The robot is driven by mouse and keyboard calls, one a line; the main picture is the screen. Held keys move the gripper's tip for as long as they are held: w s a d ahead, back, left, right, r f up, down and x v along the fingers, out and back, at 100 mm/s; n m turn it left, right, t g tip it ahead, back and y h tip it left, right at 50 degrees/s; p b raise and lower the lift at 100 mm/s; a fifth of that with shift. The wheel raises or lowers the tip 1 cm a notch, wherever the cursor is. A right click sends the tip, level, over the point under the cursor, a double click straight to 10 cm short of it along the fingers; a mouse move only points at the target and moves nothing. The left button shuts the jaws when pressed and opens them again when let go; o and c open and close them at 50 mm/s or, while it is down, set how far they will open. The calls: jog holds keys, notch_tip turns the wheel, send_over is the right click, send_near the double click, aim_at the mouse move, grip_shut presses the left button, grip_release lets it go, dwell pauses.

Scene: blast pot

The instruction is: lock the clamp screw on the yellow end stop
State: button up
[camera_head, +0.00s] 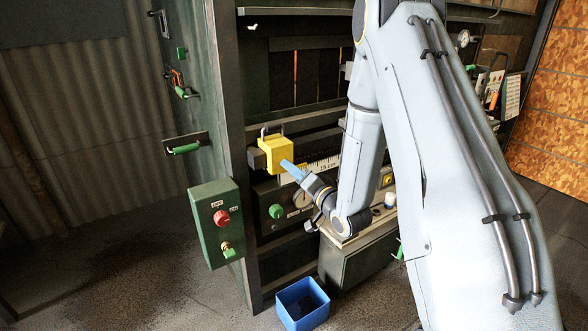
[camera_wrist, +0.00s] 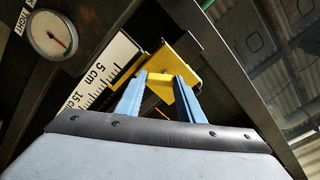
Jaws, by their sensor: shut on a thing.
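The yellow end stop (camera_head: 275,154) is a block on a dark horizontal rail, beside a white centimetre scale (camera_head: 322,164). In the wrist view the gripper (camera_wrist: 160,78) is shut on a yellow part of the end stop, with the fingers apart on either side. I cannot clearly make out the clamp screw; thin metal pieces (camera_head: 264,134) stand at the block's top.
A green control box (camera_head: 219,222) with a red knob stands left of the rail. A green knob (camera_head: 276,211) is below it. A blue bin (camera_head: 302,304) sits on the floor. A round gauge (camera_wrist: 52,35) shows left in the wrist view. The floor at left is clear.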

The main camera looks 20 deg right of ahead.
jog(key=shift+a+m+p, duration=0.2)
jog(key=shift+m+p, duration=0.95)
jog(key=shift+m, duration=2.45)
jog(key=o, duration=1.1)
jog(key=shift+c, duration=0.2)
jog(key=shift+s, duration=0.15)
jog(key=b+v, duration=0.1)
jog(key=v, duration=0.6)
jog(key=shift+s, duration=0.3)
